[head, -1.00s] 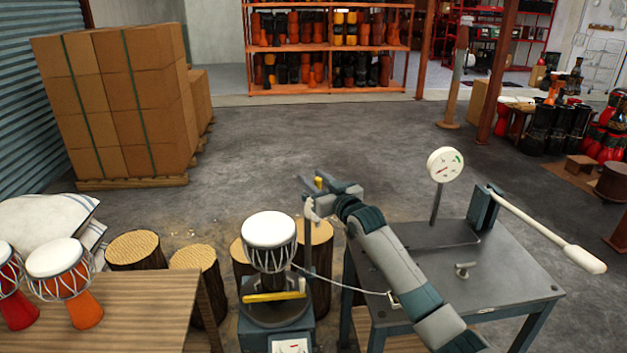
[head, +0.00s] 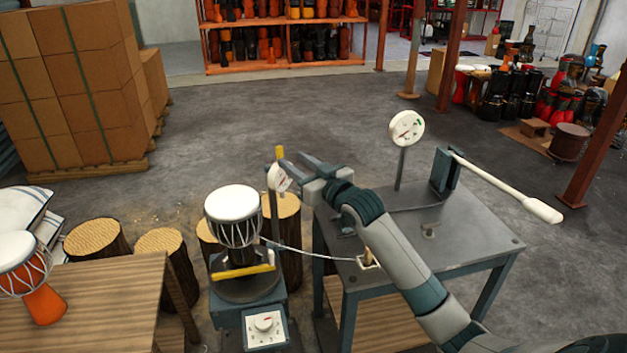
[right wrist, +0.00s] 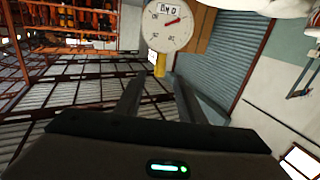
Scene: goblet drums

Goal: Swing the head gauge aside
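The head gauge (head: 280,177) is a small white dial on an upright post just right of the white-topped drum (head: 233,215). A yellow tab (head: 279,152) stands above it. In the right wrist view the dial (right wrist: 168,25) faces me with a red needle, and the yellow tab (right wrist: 160,65) shows below it. My right gripper (head: 303,163) is right of the tab and dial, apart from them as far as I can tell. In the wrist view its two fingers (right wrist: 158,78) are spread with nothing between them. My left gripper is out of view.
A steel table (head: 470,228) at right carries a larger gauge (head: 407,128) on a stem and a long white lever (head: 505,187). A wooden table (head: 95,300) and log stools (head: 97,238) are at left.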

